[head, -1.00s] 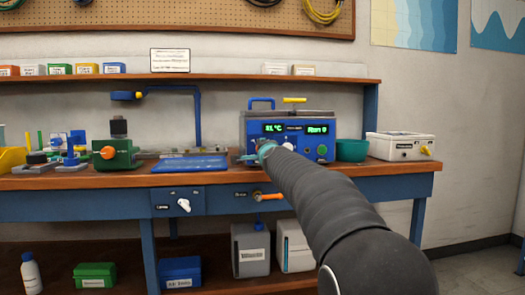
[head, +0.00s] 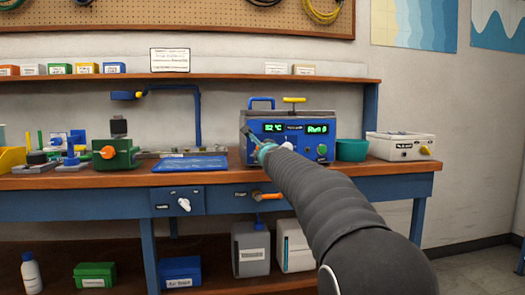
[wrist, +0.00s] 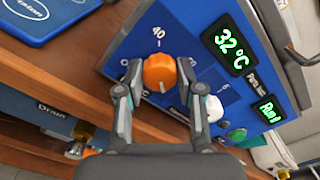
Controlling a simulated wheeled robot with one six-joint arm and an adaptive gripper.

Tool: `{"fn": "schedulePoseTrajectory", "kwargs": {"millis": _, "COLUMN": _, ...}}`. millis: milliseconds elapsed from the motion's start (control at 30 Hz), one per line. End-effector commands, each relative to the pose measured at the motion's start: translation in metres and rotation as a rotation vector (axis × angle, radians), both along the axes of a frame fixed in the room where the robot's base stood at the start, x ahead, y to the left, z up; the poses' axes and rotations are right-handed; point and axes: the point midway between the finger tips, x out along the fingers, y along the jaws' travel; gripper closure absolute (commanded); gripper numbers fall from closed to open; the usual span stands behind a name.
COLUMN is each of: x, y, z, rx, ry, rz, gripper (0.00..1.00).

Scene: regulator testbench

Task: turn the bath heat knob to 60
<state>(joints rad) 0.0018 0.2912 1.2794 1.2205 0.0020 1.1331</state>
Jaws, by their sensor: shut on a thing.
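The orange bath heat knob (wrist: 160,72) sits on the blue front panel of the bath unit (wrist: 120,47). A printed 40 shows above it in the wrist view, and a pale mark shows on the knob's lower edge. My gripper (wrist: 159,74) is shut on the knob, one finger on each side. The green display (wrist: 229,52) reads 32 °C. In the head view, the bath unit (head: 293,115) stands on the bench, and my gripper (head: 257,145) is at its left front, hiding the knob.
A white knob (wrist: 214,108) and a green button (wrist: 236,134) are close to the right finger.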

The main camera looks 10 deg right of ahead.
Motion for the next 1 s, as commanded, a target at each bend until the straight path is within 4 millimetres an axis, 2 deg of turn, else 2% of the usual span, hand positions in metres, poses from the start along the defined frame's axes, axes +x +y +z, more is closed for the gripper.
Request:
{"fn": "schedulePoseTrajectory", "kwargs": {"millis": 400, "x": 0.0003, "y": 0.0018, "z": -0.0014, "rx": 0.189, "ry": 0.002, "rz": 0.003, "gripper": 0.98}}
{"fn": "schedulePoseTrajectory", "kwargs": {"millis": 967, "x": 0.0002, "y": 0.0018, "z": -0.0007, "rx": 0.215, "ry": 0.001, "rz": 0.003, "gripper": 0.98}}
{"fn": "schedulePoseTrajectory", "kwargs": {"millis": 1000, "x": 0.0002, "y": 0.0018, "z": -0.0007, "rx": 0.215, "ry": 0.001, "rz": 0.003, "gripper": 0.53}}
